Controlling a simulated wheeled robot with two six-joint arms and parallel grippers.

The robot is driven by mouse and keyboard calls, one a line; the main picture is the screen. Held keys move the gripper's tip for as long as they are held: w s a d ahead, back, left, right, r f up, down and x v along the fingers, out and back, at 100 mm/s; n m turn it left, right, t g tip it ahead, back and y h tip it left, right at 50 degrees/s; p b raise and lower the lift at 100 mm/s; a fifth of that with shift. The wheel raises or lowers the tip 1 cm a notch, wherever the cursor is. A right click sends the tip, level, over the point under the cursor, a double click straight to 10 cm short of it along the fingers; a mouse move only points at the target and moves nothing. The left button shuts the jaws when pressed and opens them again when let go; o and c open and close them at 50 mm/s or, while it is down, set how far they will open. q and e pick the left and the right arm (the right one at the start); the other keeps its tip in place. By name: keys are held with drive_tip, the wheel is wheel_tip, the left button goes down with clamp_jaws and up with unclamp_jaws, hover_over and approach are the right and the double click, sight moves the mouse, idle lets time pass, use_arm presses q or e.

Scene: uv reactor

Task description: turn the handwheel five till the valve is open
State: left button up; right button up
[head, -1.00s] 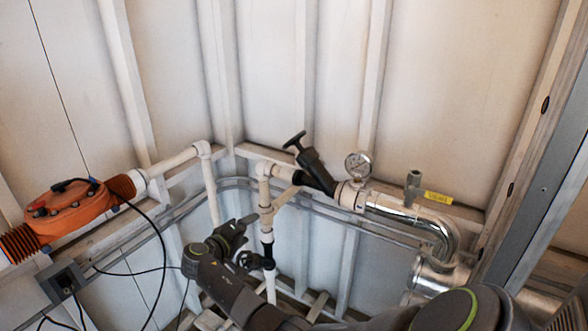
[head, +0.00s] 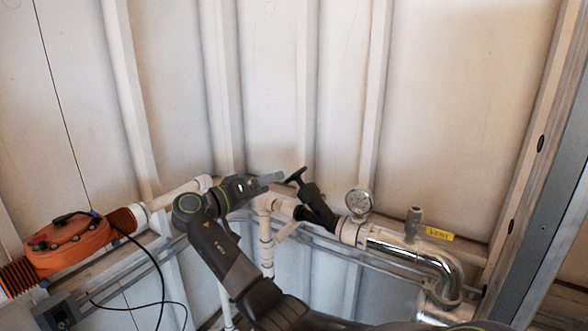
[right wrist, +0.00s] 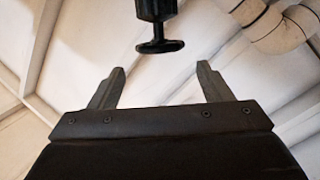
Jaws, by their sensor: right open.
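The handwheel (head: 296,176) is a small dark T-shaped handle on top of a tilted black valve body (head: 317,205) in the white pipe line. My right gripper (head: 270,178) is just left of the handwheel in the head view, pointing toward it. In the right wrist view the handwheel (right wrist: 160,47) lies beyond the tips of my open right gripper (right wrist: 161,69), roughly centred between the two fingers. The fingers hold nothing and appear apart from the handle. My left gripper is not in view.
A pressure gauge (head: 359,201) and a shiny metal pipe (head: 410,252) are right of the valve, near a yellow VENT label (head: 440,234). An orange unit (head: 68,243) with a black cable is at the left. White panelled walls stand behind.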

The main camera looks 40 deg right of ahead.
sight(294, 174)
drive_tip(key=d+p, duration=0.2)
drive_tip(key=d, duration=0.6)
drive_tip(key=shift+s+r, duration=0.1)
drive_tip(key=shift+s, duration=0.05)
drive_tip(key=shift+d+p, duration=0.3)
drive_tip(key=shift+d, duration=0.2)
